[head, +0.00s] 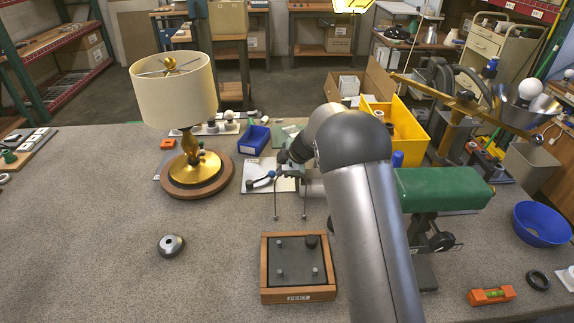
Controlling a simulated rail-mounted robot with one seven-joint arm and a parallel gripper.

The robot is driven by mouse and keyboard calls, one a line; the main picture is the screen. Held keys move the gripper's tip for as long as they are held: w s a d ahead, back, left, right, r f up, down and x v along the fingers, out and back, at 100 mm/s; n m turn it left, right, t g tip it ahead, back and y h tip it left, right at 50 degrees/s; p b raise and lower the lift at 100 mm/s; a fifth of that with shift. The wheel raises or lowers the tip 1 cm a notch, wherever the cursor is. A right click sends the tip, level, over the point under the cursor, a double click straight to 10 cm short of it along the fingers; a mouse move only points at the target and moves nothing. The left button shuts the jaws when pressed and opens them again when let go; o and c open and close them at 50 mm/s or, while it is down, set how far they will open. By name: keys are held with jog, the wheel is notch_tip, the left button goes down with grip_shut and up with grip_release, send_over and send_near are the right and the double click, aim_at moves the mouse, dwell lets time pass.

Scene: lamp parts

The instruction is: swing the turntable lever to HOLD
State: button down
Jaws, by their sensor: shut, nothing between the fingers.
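The lamp (176,90), with a cream shade and brass body, stands upright on a round wooden turntable (170,192) at the left of the bench. No HOLD marking is readable. My gripper (283,158) is shut and empty, close behind and right of this blue part. It is small and partly hidden by my arm, and I cannot tell whether it touches the part.
A blue bin (254,139) stands behind the turntable. A wood-framed tray (298,292) with pegs sits in front, and a round metal part (171,245) lies at left front. A green-topped device (443,189) and yellow bin (408,131) crowd the right. The left front bench is mostly clear.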

aim_at(261, 179)
jog(key=shift+x, duration=1.95)
